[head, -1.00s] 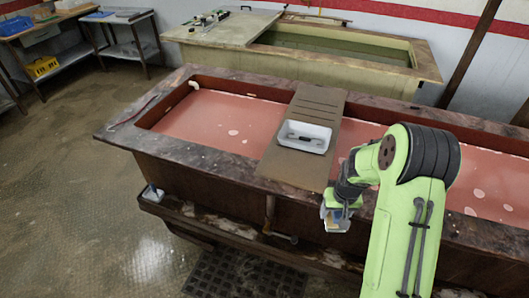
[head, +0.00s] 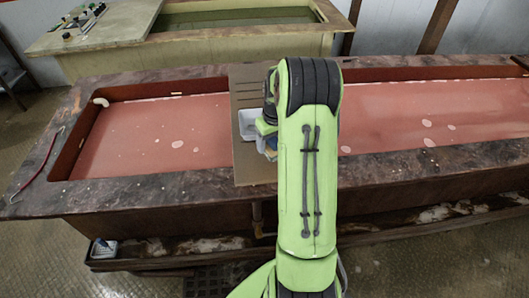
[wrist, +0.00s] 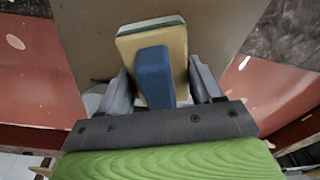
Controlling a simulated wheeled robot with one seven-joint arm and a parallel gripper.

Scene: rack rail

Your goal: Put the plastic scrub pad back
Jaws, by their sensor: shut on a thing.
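My gripper (wrist: 160,88) is shut on the plastic scrub pad (wrist: 154,68), which has a blue grip, a tan body and a dark green layer along its far edge. In the head view my gripper (head: 266,130) is partly hidden behind my green arm. A bit of the pad (head: 270,146) shows below it, over the brown board (head: 258,172) that lies across the red tank. A white tray (head: 247,124) sits on the board, just left of my gripper and partly hidden. I cannot tell the pad's height above the board.
The long red tank (head: 150,130) has a dark stone rim. A small white tub (head: 103,248) stands on its lower front ledge at the left. A green-filled tank (head: 235,18) stands behind.

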